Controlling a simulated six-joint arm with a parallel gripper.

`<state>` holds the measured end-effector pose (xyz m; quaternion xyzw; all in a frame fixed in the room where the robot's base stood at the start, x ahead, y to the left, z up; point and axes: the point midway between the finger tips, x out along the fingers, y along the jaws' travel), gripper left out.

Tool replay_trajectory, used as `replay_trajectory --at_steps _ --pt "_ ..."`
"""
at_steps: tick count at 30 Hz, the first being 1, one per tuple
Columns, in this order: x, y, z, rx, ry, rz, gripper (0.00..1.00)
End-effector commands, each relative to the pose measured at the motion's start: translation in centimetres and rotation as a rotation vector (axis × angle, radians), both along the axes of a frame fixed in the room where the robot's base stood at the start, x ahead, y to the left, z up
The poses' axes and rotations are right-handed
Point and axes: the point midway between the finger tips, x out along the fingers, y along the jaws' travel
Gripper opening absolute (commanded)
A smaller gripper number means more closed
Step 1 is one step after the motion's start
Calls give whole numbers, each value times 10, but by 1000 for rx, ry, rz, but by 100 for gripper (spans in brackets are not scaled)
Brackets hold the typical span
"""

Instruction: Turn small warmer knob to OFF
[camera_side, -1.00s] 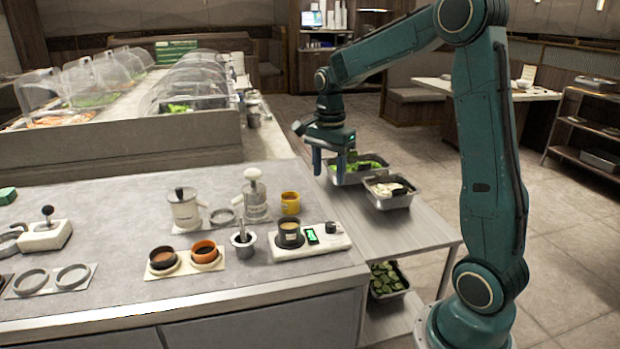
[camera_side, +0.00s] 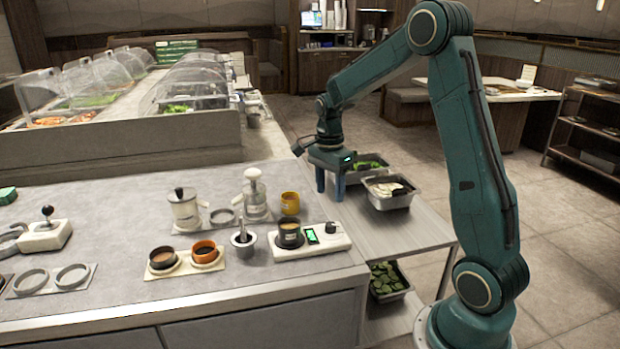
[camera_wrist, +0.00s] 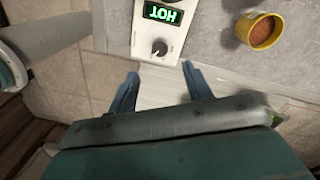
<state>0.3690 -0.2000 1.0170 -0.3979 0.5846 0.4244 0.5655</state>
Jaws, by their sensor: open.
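The small warmer (camera_side: 290,249) is a white unit near the right end of the grey counter. A dark pot (camera_side: 290,235) sits on its left part. Its small dark knob (camera_side: 331,227) is at its right end, beside a lit green display (camera_side: 312,236). In the wrist view the display (camera_wrist: 163,14) reads HOT and the knob (camera_wrist: 159,47) shows a pale pointer mark. My gripper (camera_side: 329,196) is open and empty, pointing down above and behind the knob. In the wrist view its fingertips (camera_wrist: 159,70) are apart, with the knob just beyond the gap between them, touching nothing.
A yellow cup (camera_side: 290,203) stands behind the warmer. A metal cup with a handle (camera_side: 243,243) stands to its left. Brown and orange bowls (camera_side: 205,251) sit farther left. Metal trays of food (camera_side: 390,192) stand on the lower side table at right.

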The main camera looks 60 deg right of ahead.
Motion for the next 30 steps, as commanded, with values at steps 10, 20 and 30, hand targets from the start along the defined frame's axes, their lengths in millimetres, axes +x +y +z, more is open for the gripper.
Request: replay_trajectory --at_steps 10,20,30 --pt "-3 1 -55 1 4 0 50" --pt "-4 1 -91 0 1 0 50" --pt "-5 1 -98 -1 0 1 50"
